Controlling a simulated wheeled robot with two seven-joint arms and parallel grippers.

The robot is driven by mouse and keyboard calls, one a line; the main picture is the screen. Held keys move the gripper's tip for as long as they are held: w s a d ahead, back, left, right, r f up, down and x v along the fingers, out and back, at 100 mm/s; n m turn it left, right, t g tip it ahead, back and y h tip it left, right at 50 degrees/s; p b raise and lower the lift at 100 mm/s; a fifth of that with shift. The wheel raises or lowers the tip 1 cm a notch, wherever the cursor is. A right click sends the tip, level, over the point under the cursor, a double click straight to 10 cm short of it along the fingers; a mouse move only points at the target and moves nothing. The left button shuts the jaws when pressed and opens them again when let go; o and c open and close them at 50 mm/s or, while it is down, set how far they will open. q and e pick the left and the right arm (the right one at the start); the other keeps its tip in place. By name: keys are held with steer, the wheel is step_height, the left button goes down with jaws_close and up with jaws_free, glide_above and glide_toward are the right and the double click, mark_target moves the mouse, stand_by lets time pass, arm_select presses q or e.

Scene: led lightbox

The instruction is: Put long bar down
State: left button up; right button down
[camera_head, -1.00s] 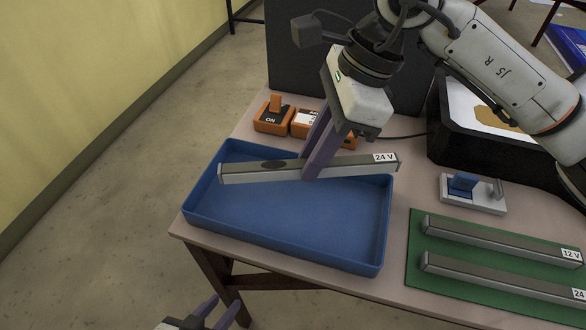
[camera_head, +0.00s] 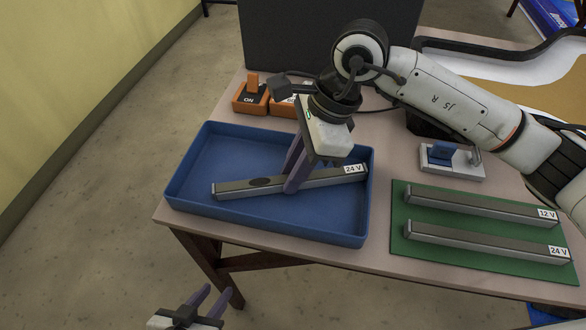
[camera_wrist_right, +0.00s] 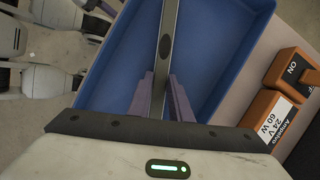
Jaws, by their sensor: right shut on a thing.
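The long bar (camera_head: 240,187) is grey with a dark oval mark and a "24 V" label at its right end. It lies slantwise within the outline of the blue tray (camera_head: 207,150). My right gripper (camera_head: 290,188) is shut on the bar near its middle. The bar (camera_wrist_right: 166,60) also shows between the purple fingers in the right wrist view (camera_wrist_right: 162,98). I cannot tell whether the bar touches the tray floor. My left gripper (camera_head: 214,302) is at the bottom edge, open and empty, in front of the table.
A green mat (camera_head: 400,246) at right holds a "12 V" bar (camera_head: 480,206) and a "24 V" bar (camera_head: 485,241). A switch with a blue lever (camera_head: 441,153) stands behind the mat. Orange boxes (camera_head: 250,100) stand behind the tray, before a dark panel (camera_head: 285,40).

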steer(key=shift+f, duration=0.2)
steer(key=c, duration=1.6)
jaws_free()
steer(key=shift+r, duration=0.1)
steer(key=v, duration=1.2)
steer(key=shift+r, duration=0.15)
